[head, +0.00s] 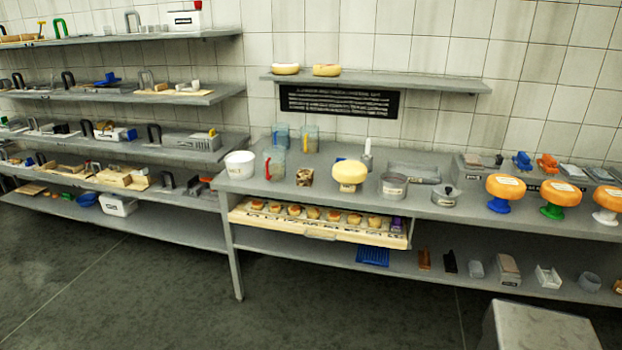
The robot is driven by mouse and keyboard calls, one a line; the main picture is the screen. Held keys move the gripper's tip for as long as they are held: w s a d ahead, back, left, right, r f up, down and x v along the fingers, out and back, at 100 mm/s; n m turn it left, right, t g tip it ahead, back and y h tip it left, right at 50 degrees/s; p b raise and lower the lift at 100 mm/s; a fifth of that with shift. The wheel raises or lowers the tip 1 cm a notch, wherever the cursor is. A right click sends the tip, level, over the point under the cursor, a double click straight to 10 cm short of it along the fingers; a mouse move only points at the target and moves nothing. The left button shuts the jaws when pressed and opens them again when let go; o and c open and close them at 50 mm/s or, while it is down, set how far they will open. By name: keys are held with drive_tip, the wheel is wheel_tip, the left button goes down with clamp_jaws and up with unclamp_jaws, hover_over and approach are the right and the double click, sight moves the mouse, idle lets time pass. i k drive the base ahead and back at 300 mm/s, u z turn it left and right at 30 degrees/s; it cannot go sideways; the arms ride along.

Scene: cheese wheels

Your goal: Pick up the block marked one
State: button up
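No marking that reads as one can be made out on any block at this size. A small brown block with dark patches (305,177) sits on the grey worktop (330,192), between a clear jug with a red handle (274,165) and a yellow cheese wheel (349,173). Whether it bears a number, I cannot tell. Small pale blocks (195,86) lie on a left shelf, also too small to read. My gripper is not in view.
A pale drawer (310,234) under the worktop stands out, holding several small round items. Orange wheels on coloured stands (506,188) line the right. Shelves (130,95) crowded with tools fill the left. A grey flat-topped surface (540,328) is at lower right. The floor (150,290) is clear.

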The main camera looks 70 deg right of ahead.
sight(305, 178)
drive_tip(key=z, duration=0.55)
drive_tip(key=i, duration=0.85)
drive_tip(key=z, duration=0.4)
